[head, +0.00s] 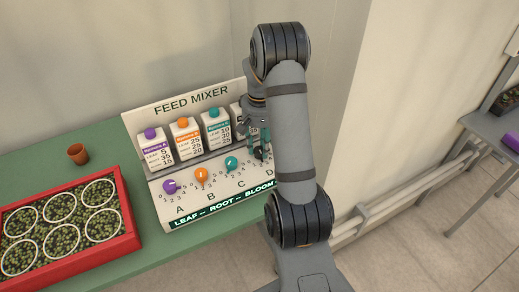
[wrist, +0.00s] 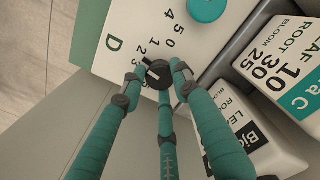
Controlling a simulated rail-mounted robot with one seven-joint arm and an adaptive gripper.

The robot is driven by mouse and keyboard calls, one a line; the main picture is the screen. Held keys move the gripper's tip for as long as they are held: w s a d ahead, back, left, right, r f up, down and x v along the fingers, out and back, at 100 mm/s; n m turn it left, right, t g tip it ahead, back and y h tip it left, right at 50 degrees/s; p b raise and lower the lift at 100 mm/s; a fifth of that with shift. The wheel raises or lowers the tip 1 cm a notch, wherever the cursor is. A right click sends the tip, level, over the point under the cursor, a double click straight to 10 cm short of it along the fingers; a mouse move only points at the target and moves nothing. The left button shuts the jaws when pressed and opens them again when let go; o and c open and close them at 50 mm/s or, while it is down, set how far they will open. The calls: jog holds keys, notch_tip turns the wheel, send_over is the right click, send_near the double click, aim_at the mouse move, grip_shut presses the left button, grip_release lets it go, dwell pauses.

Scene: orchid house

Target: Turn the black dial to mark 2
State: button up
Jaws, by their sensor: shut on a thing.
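The black dial (wrist: 160,77) sits on the white panel beside the letter D. It shows in the wrist view between my gripper's (wrist: 155,84) teal fingers, which are closed around it. A white pointer line on the dial points up and left, towards printed numbers, among them 1, 2 and 3. I cannot tell exactly which mark it meets.
Purple (head: 170,187), orange (head: 202,175) and teal (head: 231,163) dials stand left of my gripper. Labelled cartons (head: 186,138) stand behind them. A red tray (head: 131,240) of pots and a small brown pot (head: 77,154) are on the green bench (head: 42,166).

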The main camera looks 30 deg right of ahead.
aim_at(260, 149)
jog(key=shift+m+b, duration=0.3)
jog(key=shift+m, duration=0.4)
jog(key=o, duration=1.2)
jog(key=shift+c, duration=0.2)
notch_tip(260, 149, up, 12)
jog(key=shift+r, duration=0.1)
